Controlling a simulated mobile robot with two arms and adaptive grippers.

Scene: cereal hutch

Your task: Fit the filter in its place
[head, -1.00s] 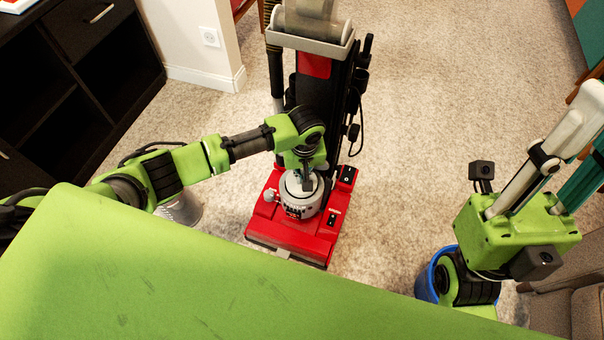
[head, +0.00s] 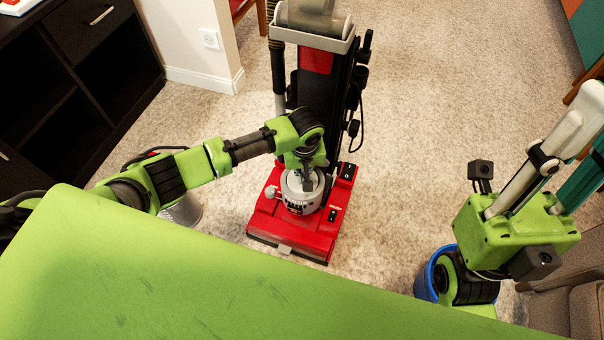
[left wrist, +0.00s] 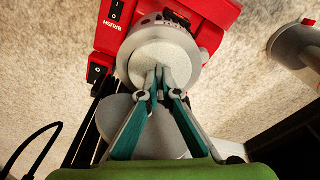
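The filter (left wrist: 142,66) is a pale round disc at the round grey housing on the red head of an upright vacuum cleaner (head: 318,219). The grey housing (left wrist: 206,50) shows around its upper and side edges in the left wrist view. My left gripper (left wrist: 160,72) points down over the disc with its fingertips nearly together at its middle, apparently pinching a part of it. I cannot tell whether the disc is fully seated. In the head view the left gripper (head: 308,180) partly hides the housing.
A blue bucket (head: 425,279) stands under my right arm. A grey perforated cylinder (head: 184,210) stands left of the vacuum. A dark shelf unit (head: 60,110) and a wall corner (head: 204,73) are at upper left. Carpet right of the vacuum is clear.

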